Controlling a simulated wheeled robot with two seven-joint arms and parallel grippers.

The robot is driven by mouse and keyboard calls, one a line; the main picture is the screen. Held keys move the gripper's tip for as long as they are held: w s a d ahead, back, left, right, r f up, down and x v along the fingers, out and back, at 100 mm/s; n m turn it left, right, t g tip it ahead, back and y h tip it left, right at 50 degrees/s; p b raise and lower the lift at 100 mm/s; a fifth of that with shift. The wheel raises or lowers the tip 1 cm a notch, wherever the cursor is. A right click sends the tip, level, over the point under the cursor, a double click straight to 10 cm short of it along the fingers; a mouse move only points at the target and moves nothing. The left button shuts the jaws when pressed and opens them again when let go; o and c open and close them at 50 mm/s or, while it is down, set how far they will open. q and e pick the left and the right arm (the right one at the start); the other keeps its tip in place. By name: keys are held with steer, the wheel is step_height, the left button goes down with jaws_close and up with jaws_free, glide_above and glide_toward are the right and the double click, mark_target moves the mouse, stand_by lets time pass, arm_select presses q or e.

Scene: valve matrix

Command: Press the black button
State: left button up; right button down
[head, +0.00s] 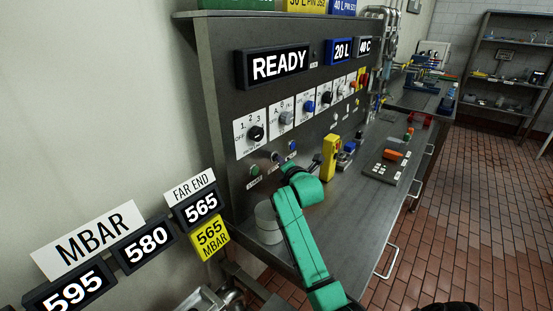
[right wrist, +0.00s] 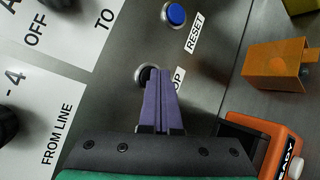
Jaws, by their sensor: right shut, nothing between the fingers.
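The black button (right wrist: 143,75) sits in a metal ring on the grey panel, beside a label partly hidden by my fingers that ends in "OP". In the head view the black button (head: 274,156) is in the row under the dials. My right gripper (right wrist: 160,72) is shut and empty. Its purple fingertips are right at the button and cover its right part in the right wrist view. I cannot tell whether they touch it. In the head view my right gripper (head: 284,165) is at the panel, mostly hidden by its green wrist. My left gripper is not in view.
A blue button (right wrist: 174,14) labelled RESET is close by. A green button (head: 255,170) is on the other side. A yellow device (head: 330,157) stands on the bench, and a pale round container (head: 268,223) is near its left end. A display (head: 279,65) reads READY.

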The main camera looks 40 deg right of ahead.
stand_by(0.5)
steer(key=shift+s+d+p, duration=0.15)
steer(key=shift+s+p, duration=0.45)
steer(key=shift+s, duration=0.1)
steer(key=s+p, duration=0.1)
steer(key=s, duration=0.1)
steer(key=s+d+p, duration=0.1)
steer(key=shift+s+d+r+p, duration=0.1)
steer(key=shift+s+p, duration=0.2)
steer(key=shift+s, duration=0.05)
steer(key=shift+s+d, duration=0.15)
steer(key=shift+s, duration=0.4)
stand_by(0.8)
